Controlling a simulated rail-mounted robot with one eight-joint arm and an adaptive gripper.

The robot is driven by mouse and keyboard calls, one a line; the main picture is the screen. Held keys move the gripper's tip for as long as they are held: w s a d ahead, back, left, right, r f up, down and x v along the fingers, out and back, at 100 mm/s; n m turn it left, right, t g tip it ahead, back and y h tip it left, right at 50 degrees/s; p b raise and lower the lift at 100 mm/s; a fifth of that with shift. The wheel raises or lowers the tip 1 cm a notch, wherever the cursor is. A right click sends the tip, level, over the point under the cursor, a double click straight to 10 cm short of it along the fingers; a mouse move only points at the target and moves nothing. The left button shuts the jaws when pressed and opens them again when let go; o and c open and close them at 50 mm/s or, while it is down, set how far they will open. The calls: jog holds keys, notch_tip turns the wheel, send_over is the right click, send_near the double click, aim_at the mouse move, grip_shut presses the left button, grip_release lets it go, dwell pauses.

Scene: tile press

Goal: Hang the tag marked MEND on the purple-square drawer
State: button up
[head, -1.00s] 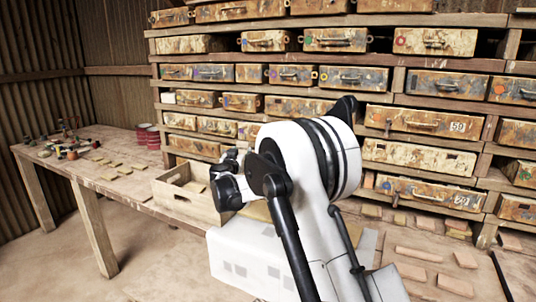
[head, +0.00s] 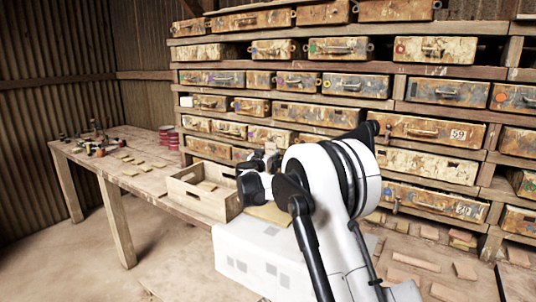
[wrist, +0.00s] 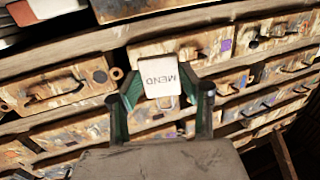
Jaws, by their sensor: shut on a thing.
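The pale tag marked MEND (wrist: 158,80) is held between the two green fingers of my gripper (wrist: 162,98) in the wrist view. Its lettering appears upside down, and a metal loop shows at its lower edge. Behind it, a rusty drawer with a handle (wrist: 190,52) bears a purple mark (wrist: 226,45) near its right end. The tag overlaps part of that drawer in the picture; I see no contact. In the head view my gripper (head: 256,172) is in front of the lower left drawers, and the tag cannot be made out there.
The wooden rack (head: 398,105) holds several rows of worn drawers with coloured marks. A wooden crate (head: 190,208) sits on the workbench (head: 125,178) at left, with small items and red tins (head: 168,138). Loose tiles (head: 465,271) lie low at right.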

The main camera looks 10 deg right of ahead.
jog(key=w+d+f, duration=0.1)
jog(key=w+d, duration=0.3)
jog(key=w, duration=0.1)
jog(key=shift+d+f, duration=0.25)
jog(key=shift+d, duration=0.1)
dwell(0.7)
dwell(0.3)
dwell(0.4)
jog(key=o, duration=0.8)
